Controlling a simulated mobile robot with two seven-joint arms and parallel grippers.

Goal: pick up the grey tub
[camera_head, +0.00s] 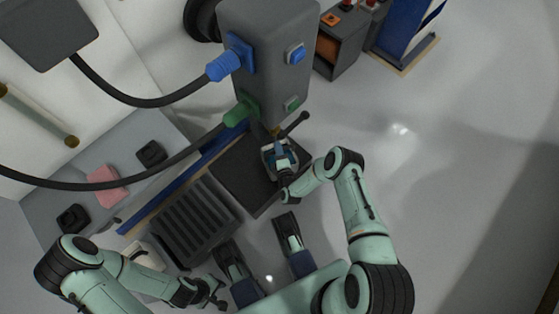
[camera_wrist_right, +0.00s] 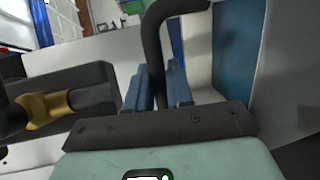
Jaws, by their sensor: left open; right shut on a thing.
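My right gripper (camera_head: 281,156) reaches to the dark platform at the foot of the grey machine. It is shut on a black curved bar, which rises between its blue fingers (camera_wrist_right: 158,92) in the right wrist view and seems to be the handle of the grey tub. The tub (camera_head: 267,160) seems to be the small pale round thing under this gripper, mostly hidden by it. I cannot tell whether it touches the platform. My left gripper (camera_head: 213,296) is open and empty, low in the head view, far from the tub.
The grey machine (camera_head: 268,60) has blue and green hose fittings. A black lever (camera_head: 292,125) stands close by the right gripper; a black part with brass (camera_wrist_right: 45,108) is left in the wrist view. A ribbed dark box (camera_head: 188,225) is left of the platform (camera_head: 240,178).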

